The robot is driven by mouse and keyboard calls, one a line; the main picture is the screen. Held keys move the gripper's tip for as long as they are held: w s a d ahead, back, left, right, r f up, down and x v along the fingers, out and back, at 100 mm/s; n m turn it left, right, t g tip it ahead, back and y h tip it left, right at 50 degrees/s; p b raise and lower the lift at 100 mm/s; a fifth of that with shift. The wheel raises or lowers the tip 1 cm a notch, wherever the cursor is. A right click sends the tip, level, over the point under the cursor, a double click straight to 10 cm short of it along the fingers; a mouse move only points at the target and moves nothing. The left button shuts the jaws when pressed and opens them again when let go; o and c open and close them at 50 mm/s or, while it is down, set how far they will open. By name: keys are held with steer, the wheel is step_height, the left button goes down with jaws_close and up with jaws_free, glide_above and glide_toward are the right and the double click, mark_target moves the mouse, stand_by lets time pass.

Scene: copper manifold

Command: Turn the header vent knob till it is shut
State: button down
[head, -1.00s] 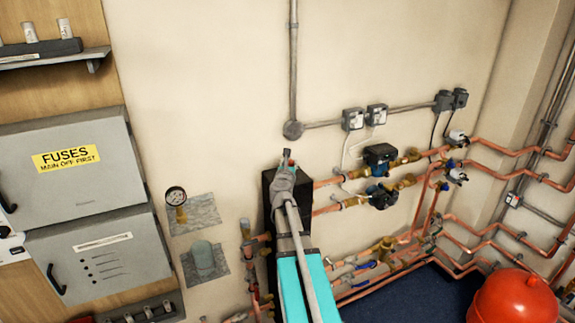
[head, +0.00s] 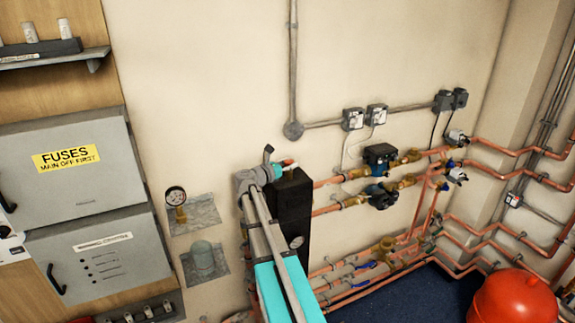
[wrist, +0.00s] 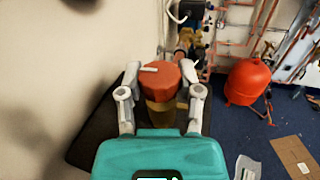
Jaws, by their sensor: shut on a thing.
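The header vent knob (wrist: 161,80) is an orange-red cap with a pale mark on top, above a brass body (wrist: 160,112). In the head view the knob (head: 288,162) is a small red spot at the top of the tall black header (head: 292,205), partly hidden by my gripper. My gripper (wrist: 161,74) has one grey finger on each side of the knob in the wrist view and is shut on it. In the head view my gripper (head: 277,164) reaches the header top from the left, and my arm hides the header's left side.
Copper pipes with pumps (head: 380,157) and brass valves run right of the header. A pressure gauge (head: 175,196) is on the wall to the left, beside grey fuse boxes (head: 65,165). A red vessel (head: 513,298) stands on the blue floor.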

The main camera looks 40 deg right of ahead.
steer(key=shift+w+m+g, duration=0.2)
steer(key=shift+m+g, duration=0.4)
steer(key=shift+g, duration=0.4)
steer(key=shift+s+g, duration=0.1)
steer(key=shift+g, duration=0.2)
steer(key=shift+c, duration=1.3)
jaws_free()
steer(key=shift+a, duration=0.15)
steer(key=shift+a, duration=0.15)
steer(key=w+a, duration=0.1)
steer(key=a, duration=1)
steer(key=shift+a, duration=0.25)
